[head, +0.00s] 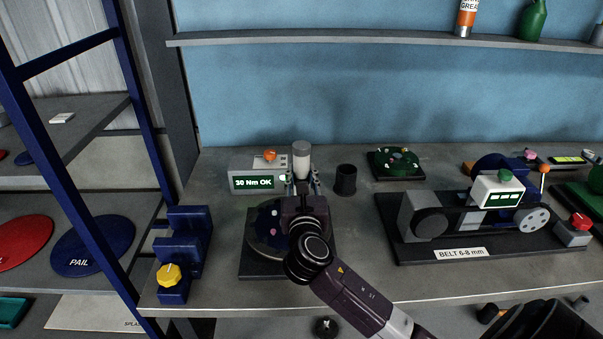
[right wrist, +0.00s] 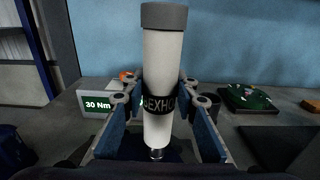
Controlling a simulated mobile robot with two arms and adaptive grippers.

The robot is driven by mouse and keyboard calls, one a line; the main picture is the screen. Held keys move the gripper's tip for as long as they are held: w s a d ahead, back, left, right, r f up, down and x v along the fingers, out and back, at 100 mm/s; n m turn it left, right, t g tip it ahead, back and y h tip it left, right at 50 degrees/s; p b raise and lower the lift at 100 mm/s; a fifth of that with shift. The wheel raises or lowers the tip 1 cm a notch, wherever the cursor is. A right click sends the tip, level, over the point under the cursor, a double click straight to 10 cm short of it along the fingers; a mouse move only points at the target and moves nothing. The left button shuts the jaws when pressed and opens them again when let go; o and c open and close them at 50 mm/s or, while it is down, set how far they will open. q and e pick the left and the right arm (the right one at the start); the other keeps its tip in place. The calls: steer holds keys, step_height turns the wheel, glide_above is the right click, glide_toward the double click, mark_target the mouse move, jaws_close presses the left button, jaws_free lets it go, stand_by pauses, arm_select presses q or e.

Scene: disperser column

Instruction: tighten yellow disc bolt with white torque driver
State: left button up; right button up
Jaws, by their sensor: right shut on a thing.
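The white torque driver (head: 302,158) with a grey cap stands upright in my right gripper (head: 303,186), above the back of a dark round disc (head: 262,236) on a square base. In the right wrist view the driver (right wrist: 158,65) has a black lettered band, and the two blue-padded fingers are shut on its sides. Its metal tip (right wrist: 156,153) points down; whether it touches a bolt cannot be seen. My right arm covers much of the disc. Small coloured spots show on the disc, but no yellow bolt can be made out. My left gripper is not in view.
A grey box (head: 240,180) reading "30 Nm OK" stands behind the disc. A black cup (head: 346,180) and a green disc fixture (head: 396,162) are to its right. A belt rig (head: 470,220) fills the right. A blue stand (head: 187,240) with a yellow knob (head: 168,273) is left.

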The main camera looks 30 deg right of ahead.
mark_target(302, 163)
steer(key=shift+f, duration=0.2)
stand_by(0.5)
steer(key=shift+s+f+p, duration=0.1)
steer(key=shift+f+p, duration=0.1)
steer(key=shift+p, duration=0.75)
stand_by(0.6)
steer(key=shift+r, duration=0.1)
steer(key=shift+r+p, duration=2.6)
steer(key=shift+p, duration=0.3)
